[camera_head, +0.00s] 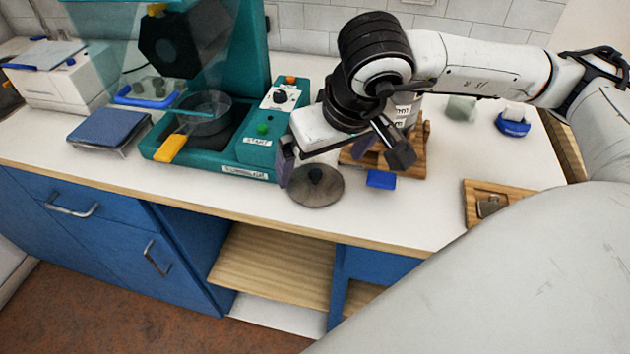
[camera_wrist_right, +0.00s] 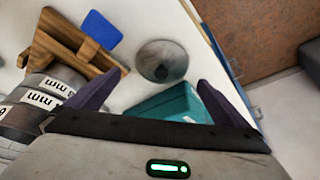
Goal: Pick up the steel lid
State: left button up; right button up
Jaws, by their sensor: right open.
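The steel lid (camera_head: 327,193) lies on the white counter near its front edge, a round grey disc with a dark knob on top. It also shows in the wrist view (camera_wrist_right: 151,63), ahead of the fingers. My right gripper (camera_head: 325,165) is open and empty, with its purple fingers spread. It hangs above and a little behind the lid, apart from it as far as I can tell. My left gripper is not in view.
A teal tumbler machine (camera_head: 215,165) with a pan stands left of the lid. A blue block (camera_head: 381,180) and a wooden stand (camera_head: 415,172) with labelled grey containers are to the right. A wooden tray (camera_head: 478,212) lies farther right. Counter between is clear.

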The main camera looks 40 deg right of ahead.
aim_at(318, 176)
jog(key=x, duration=0.5)
jog(key=shift+s+a+f+p, duration=0.15)
jog(key=shift+s+p, duration=0.1)
jog(key=shift+p, duration=0.05)
jog(key=c, duration=1)
